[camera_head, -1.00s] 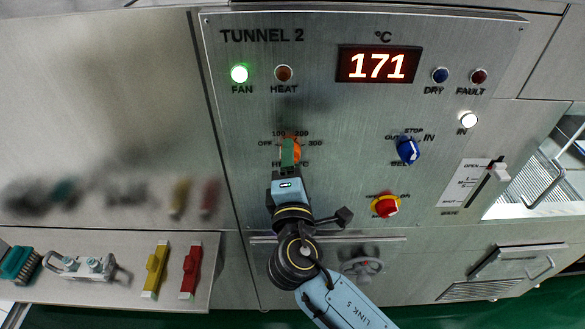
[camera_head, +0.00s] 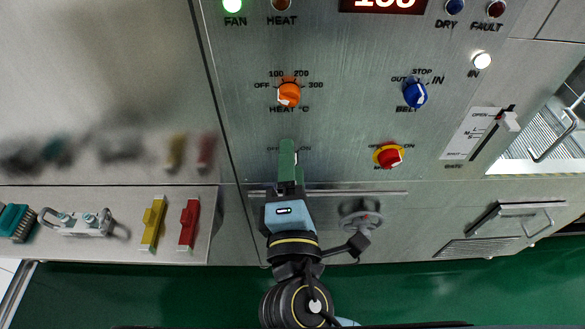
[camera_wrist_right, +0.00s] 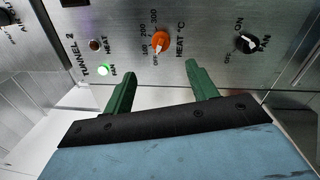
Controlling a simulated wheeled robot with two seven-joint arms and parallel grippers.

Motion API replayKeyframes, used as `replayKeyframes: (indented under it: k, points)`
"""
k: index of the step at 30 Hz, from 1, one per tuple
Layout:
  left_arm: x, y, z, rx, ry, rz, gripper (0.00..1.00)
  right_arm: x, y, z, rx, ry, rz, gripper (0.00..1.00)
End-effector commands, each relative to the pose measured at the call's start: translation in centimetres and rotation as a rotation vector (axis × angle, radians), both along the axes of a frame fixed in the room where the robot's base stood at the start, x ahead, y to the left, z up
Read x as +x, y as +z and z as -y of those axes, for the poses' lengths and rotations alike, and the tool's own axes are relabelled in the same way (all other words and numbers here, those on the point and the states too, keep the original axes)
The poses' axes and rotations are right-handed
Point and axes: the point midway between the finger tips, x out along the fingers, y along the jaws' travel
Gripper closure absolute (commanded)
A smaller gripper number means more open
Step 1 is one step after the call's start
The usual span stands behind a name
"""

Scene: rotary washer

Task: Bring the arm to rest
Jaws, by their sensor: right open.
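My right gripper (camera_head: 287,150) is in front of the lower panel, below the orange heat knob (camera_head: 288,94) and apart from it. In the right wrist view the green fingers (camera_wrist_right: 160,78) are spread with nothing between them. The orange heat knob (camera_wrist_right: 160,42) shows beyond the fingertips. The black fan knob (camera_wrist_right: 248,42) is to the right of the fingers there; in the head view my gripper hides it. My left gripper is not in view.
The panel also bears a blue belt knob (camera_head: 415,95), a red knob on yellow (camera_head: 389,156) and a slider (camera_head: 508,121). A ledge (camera_head: 100,240) at left holds a brush (camera_head: 15,222), a yellow block (camera_head: 153,222) and a red block (camera_head: 189,223). Green floor lies below.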

Motion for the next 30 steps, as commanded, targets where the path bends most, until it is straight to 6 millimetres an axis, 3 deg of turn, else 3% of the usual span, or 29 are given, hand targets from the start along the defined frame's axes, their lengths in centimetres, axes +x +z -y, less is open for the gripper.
replayKeyframes:
  k: [12,14,16,20,25,30]
  points:
    - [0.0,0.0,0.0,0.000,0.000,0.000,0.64,0.1,-0.1,0.0,0.000,0.002,-0.002,0.42]
    - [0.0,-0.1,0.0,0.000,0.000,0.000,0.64,0.2,-0.9,-0.1,0.000,0.005,-0.014,0.42]
    - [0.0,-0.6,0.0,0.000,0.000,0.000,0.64,0.6,-2.9,-0.3,-0.001,0.018,-0.049,0.42]
    - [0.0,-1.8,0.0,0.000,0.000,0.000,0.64,1.7,-10.5,-0.7,0.016,0.054,-0.184,0.42]
    - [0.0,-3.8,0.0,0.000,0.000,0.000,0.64,2.0,-23.7,0.4,0.094,0.073,-0.437,0.42]
    - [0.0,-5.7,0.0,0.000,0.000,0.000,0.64,0.1,-36.4,3.4,0.228,0.025,-0.690,0.42]
